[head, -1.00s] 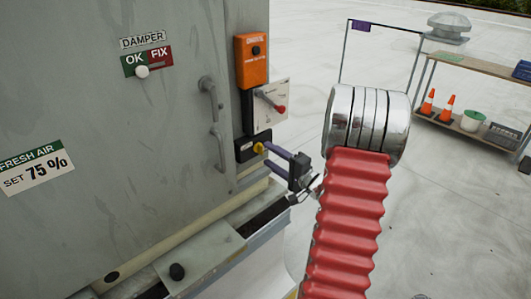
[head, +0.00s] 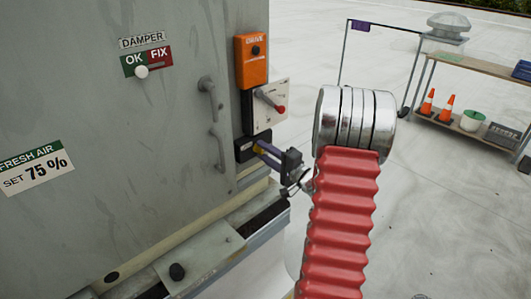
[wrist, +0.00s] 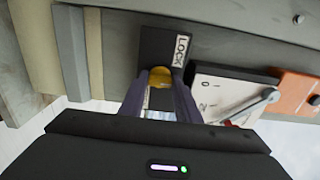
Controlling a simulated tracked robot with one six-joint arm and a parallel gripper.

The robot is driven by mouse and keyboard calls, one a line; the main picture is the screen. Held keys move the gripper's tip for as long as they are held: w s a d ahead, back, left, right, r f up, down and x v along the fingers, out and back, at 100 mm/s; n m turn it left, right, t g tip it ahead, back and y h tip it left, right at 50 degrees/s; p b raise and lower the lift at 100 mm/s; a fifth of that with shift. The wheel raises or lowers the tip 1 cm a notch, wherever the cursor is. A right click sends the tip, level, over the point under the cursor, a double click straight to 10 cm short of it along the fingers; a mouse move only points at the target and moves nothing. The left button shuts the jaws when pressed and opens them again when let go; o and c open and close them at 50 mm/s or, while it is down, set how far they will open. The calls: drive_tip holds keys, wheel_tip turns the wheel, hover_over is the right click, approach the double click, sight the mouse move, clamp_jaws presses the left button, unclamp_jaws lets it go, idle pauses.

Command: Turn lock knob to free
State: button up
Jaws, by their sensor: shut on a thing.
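The lock knob is yellow and sits on a black plate marked LOCK; in the wrist view the knob (wrist: 161,77) shows between my two fingers. My gripper (wrist: 160,88) is shut on the knob, with a finger on each side of it. In the head view my gripper (head: 258,149) reaches the black lock plate (head: 243,146) from the right, and its fingers hide the knob there. The LOCK label (wrist: 182,51) is beside the knob in the wrist view. The knob's exact turn position cannot be told.
Above the lock plate are a switch panel with a red-tipped lever (head: 268,100) and an orange DRIVE box (head: 251,62). A ledge (head: 200,260) runs below. The roof floor at right is open up to a shelf (head: 465,125).

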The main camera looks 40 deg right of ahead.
drive_tip(key=shift+f, duration=0.1)
drive_tip(key=c, duration=0.3)
drive_tip(key=shift+c, duration=0.2)
drive_tip(key=shift+m, duration=0.5)
drive_tip(key=m, duration=0.2)
drive_tip(key=shift+f+m, duration=0.1)
drive_tip(key=shift+m, duration=0.3)
drive_tip(key=m, duration=0.9)
drive_tip(key=shift+a, duration=0.1)
drive_tip(key=m, duration=0.4)
drive_tip(key=shift+s+f+m, duration=0.1)
drive_tip(key=shift+m, duration=0.2)
